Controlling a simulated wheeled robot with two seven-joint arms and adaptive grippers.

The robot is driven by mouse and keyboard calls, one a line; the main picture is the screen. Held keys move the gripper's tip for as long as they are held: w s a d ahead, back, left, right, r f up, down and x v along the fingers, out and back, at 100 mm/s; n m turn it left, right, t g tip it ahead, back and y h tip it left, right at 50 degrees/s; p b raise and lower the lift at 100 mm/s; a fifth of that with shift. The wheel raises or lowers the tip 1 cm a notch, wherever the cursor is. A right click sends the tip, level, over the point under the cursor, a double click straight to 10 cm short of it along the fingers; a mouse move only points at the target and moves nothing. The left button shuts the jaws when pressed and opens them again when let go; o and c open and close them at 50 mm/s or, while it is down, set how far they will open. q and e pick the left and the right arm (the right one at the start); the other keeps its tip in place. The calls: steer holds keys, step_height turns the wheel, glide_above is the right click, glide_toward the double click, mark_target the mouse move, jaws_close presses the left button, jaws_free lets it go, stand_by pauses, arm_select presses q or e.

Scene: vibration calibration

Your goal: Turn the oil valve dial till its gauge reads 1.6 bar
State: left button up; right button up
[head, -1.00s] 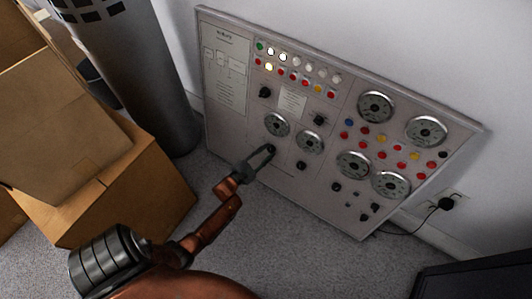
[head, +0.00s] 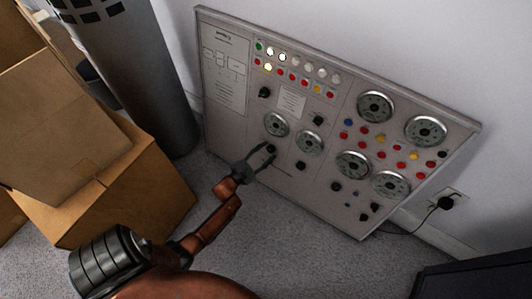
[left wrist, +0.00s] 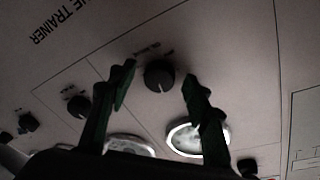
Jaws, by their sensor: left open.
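A dark round dial (head: 270,149) sits on the grey panel below the left small gauge (head: 276,124). In the left wrist view this dial (left wrist: 159,75) shows a pale pointer line and lies between the fingertips as seen there. Its label is too blurred to read surely. My left gripper (head: 264,153) is open at the dial, one finger to each side; I see no clear contact. In the left wrist view the gripper (left wrist: 158,82) is empty. The gauge (left wrist: 185,138) is partly covered by a finger there, and its reading is not legible. My right gripper is out of view.
A second dial (head: 301,166) sits under the second small gauge (head: 309,142). Larger gauges (head: 375,107) and coloured buttons fill the panel's right part. Cardboard boxes (head: 120,190) and a grey column (head: 150,80) stand at left.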

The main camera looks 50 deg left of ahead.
arm_select(q)
steer(key=shift+s, duration=0.1)
steer(key=s+r, duration=0.1)
steer(key=s, duration=1)
steer(key=shift+s+d+r, duration=0.15)
steer(key=shift+s+d, duration=0.2)
